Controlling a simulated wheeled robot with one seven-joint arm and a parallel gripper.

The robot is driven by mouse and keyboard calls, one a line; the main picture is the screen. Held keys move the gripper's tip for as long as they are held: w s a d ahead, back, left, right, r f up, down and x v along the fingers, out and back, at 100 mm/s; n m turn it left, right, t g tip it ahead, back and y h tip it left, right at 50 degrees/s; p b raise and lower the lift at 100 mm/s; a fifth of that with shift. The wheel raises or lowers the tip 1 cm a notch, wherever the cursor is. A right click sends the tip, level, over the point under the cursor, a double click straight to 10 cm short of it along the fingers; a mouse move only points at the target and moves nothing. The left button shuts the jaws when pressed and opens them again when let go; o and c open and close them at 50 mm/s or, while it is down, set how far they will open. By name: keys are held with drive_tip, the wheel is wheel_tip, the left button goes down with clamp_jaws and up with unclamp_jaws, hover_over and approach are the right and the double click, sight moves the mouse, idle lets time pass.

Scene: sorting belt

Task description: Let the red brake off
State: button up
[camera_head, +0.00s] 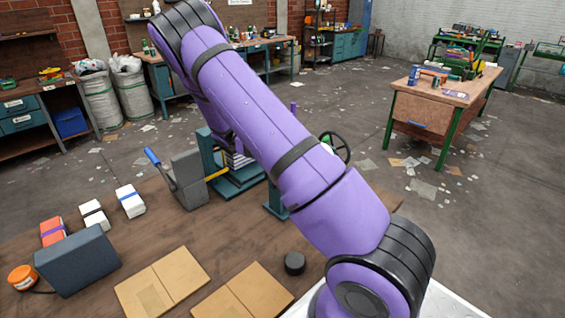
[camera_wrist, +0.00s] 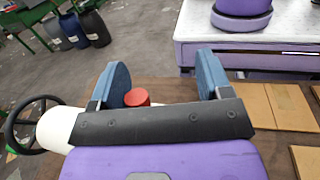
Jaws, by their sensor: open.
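A red round knob (camera_wrist: 137,97) shows in the wrist view, just past the dark edge of my gripper. It lies between the two blue fingers, closer to the left one, and I cannot tell how far below them it is. Its lower part is hidden, and I cannot tell whether it is the brake. My gripper (camera_wrist: 165,78) is open, with nothing between its fingers that I can see is held. In the head view my purple arm hides the gripper and the red knob. A lever with a blue handle (camera_head: 152,157) stands on a grey block (camera_head: 187,178) on the bench.
A black handwheel (camera_head: 335,149) stands right of my arm; it also shows in the wrist view (camera_wrist: 14,128). Brown sheets (camera_head: 160,282), a black round piece (camera_head: 294,263), a dark grey box (camera_head: 77,261) and white boxes (camera_head: 130,201) lie on the bench (camera_head: 225,228).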

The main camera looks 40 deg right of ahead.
drive_tip(key=o, duration=0.5)
drive_tip(key=s, duration=0.1)
drive_tip(key=s+a, duration=0.1)
drive_tip(key=s, duration=0.1)
drive_tip(key=s+a, duration=0.1)
drive_tip(key=s, duration=0.1)
drive_tip(key=shift+s+a+r, duration=0.1)
drive_tip(key=shift+r, duration=0.15)
drive_tip(key=shift+s+a+r, duration=0.15)
drive_tip(key=shift+s+a, duration=0.25)
drive_tip(key=shift+s, duration=0.25)
drive_tip(key=shift+s+a+r, duration=0.1)
drive_tip(key=shift+s+a, duration=0.25)
drive_tip(key=shift+s, duration=0.25)
drive_tip(key=c, duration=0.6)
drive_tip(key=shift+s, duration=0.75)
